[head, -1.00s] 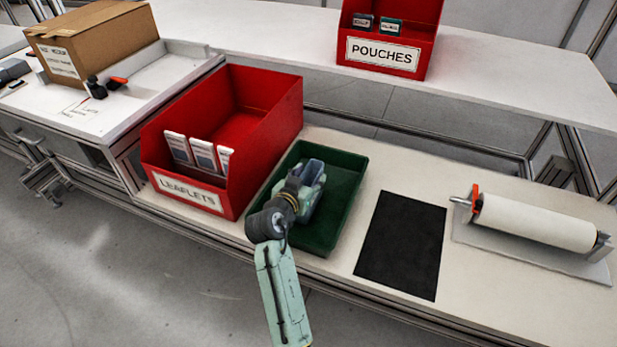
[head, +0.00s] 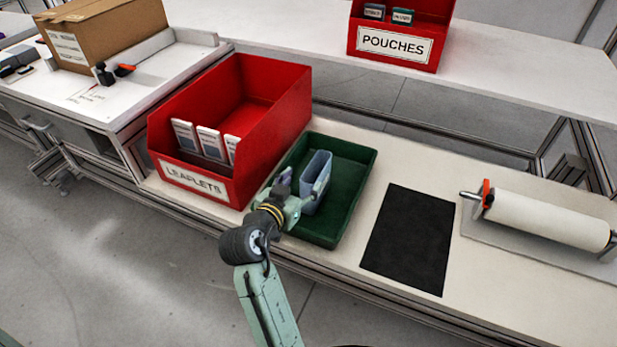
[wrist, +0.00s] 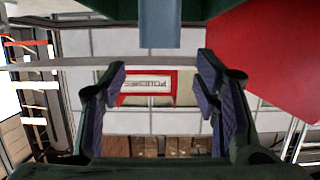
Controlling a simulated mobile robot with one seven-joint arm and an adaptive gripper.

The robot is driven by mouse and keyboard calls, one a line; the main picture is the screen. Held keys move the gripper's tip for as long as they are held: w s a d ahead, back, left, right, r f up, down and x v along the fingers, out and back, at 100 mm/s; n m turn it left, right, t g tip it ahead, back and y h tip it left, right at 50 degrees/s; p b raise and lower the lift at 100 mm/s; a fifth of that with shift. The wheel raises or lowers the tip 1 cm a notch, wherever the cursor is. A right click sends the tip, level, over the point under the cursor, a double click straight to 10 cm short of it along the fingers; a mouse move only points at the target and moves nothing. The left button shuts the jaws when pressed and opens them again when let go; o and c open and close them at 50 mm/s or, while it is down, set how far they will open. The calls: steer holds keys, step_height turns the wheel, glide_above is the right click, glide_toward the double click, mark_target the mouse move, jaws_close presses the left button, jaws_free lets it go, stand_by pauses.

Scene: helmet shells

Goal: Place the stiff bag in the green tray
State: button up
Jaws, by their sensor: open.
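The stiff bag, blue-grey and box-like (head: 316,178), stands upright inside the green tray (head: 347,212). Its lower end shows at the top of the wrist view (wrist: 160,24), where the picture appears upside down. My gripper (head: 300,187) is open, at the near left side of the bag and over the tray's near left part. In the wrist view the two purple finger pads of my gripper (wrist: 162,85) are wide apart with nothing between them. The bag's side nearest the gripper is partly hidden in the head view.
A red LEAFLETS bin (head: 262,125) with several leaflets stands just left of the tray. A black mat (head: 409,240) and a white roll on a stand (head: 545,219) lie to the right. A red POUCHES bin (head: 396,46) sits on the shelf behind. A cardboard box (head: 105,35) stands far left.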

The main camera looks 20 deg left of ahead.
steer(key=shift+v, duration=0.95)
